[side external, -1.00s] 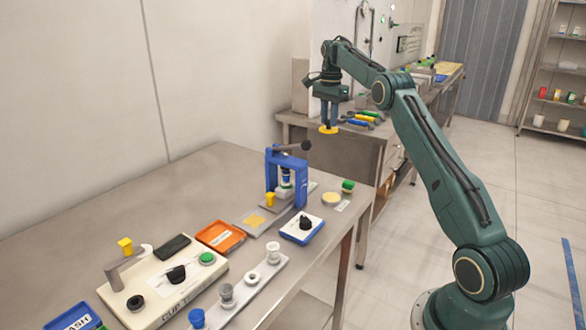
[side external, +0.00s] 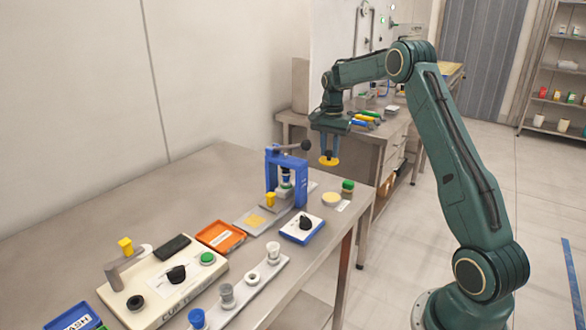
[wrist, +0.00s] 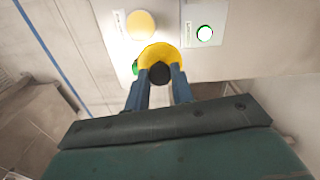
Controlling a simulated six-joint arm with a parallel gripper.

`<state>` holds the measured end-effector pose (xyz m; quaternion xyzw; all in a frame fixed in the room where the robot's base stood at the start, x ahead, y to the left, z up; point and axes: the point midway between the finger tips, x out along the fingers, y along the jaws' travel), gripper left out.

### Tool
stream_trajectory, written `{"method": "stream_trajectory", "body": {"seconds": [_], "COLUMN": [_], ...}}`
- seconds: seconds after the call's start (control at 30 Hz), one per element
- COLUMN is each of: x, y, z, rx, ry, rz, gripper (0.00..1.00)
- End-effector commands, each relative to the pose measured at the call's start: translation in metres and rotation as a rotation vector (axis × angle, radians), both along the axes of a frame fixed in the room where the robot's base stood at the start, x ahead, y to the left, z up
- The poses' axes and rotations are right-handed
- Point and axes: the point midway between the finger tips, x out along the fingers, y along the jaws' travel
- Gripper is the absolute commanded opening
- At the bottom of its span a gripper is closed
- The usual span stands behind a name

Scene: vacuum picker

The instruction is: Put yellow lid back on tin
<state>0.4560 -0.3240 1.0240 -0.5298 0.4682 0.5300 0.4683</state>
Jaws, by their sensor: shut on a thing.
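My gripper (side external: 329,152) is shut on the yellow lid (side external: 329,161), a flat round disc held roughly level in the air beyond the table's right end. In the wrist view the lid (wrist: 158,53) sits at the tips of my blue fingers, its dark knob between them. A low round thing with a pale yellow top (side external: 331,199) stands on the table below; it may be the tin, but I cannot tell whether it is open. A small dark thing with a green top (side external: 347,187) stands beside it. The lid is clear of both.
A blue press (side external: 301,185) with a dark handle stands left of the pale yellow thing. A blue box with a black knob (side external: 302,229) is in front of it. An orange tray (side external: 220,237) lies further left. A second bench (side external: 350,133) with tools is behind.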

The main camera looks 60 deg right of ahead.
Motion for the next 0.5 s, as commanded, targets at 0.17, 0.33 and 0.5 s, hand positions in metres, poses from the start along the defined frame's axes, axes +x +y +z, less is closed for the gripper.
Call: {"method": "stream_trajectory", "body": {"seconds": [0.17, 0.33, 0.5], "x": [-0.015, -0.027, -0.033], "y": [0.016, 0.027, 0.033], "z": [-0.014, -0.023, -0.028], "rx": [0.0, 0.0, -0.001], "ry": [0.001, 0.0, 0.0], "rz": [0.063, 0.108, 0.133], "gripper": [0.02, 0.02, 0.02]}}
